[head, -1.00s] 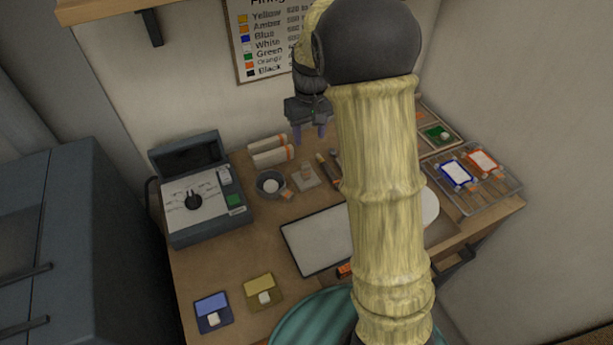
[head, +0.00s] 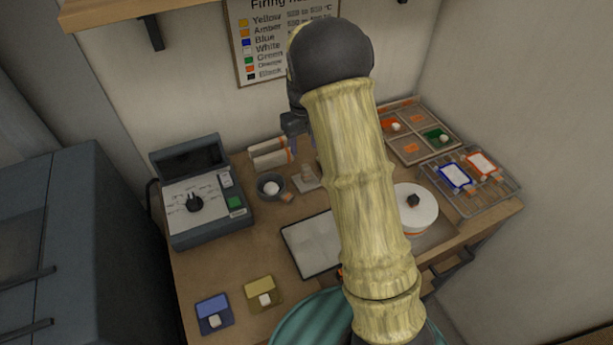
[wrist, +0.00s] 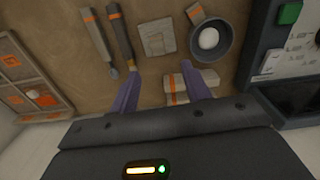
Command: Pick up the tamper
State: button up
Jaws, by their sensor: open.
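My gripper (wrist: 160,75) is open and empty, its two purple fingers pointing toward the bench. In the head view my gripper (head: 296,143) is partly hidden behind my own arm. Just ahead of the fingertips in the wrist view, a pale square block (wrist: 158,37) bears a small upright piece; it also shows in the head view (head: 307,178). It may be the tamper, but I cannot tell for sure. Two slim tools with orange bands, a grey one (wrist: 96,35) and a dark one (wrist: 121,33), lie to its left. No finger visibly touches any of them.
A grey bowl (wrist: 211,38) with a white ball sits right of the block. White rolls (wrist: 181,86) lie under the right finger's side. A control box (head: 203,210) stands at left. A compartment tray (head: 408,150) and a wire rack (head: 497,190) are at right.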

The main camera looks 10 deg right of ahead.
aim_at(306, 166)
notch_tip(306, 166, down, 6)
jog(key=shift+f+p, duration=0.25)
jog(key=shift+p, duration=0.35)
jog(key=shift+s+d+f+p, duration=0.1)
jog(key=shift+s+f+p, duration=0.1)
jog(key=shift+f+p, duration=0.35)
jog(key=shift+d+f+p, duration=0.1)
jog(key=shift+f+p, duration=0.5)
jog(key=shift+f, duration=1.4)
grip_shut()
jog(key=shift+r, duration=0.1)
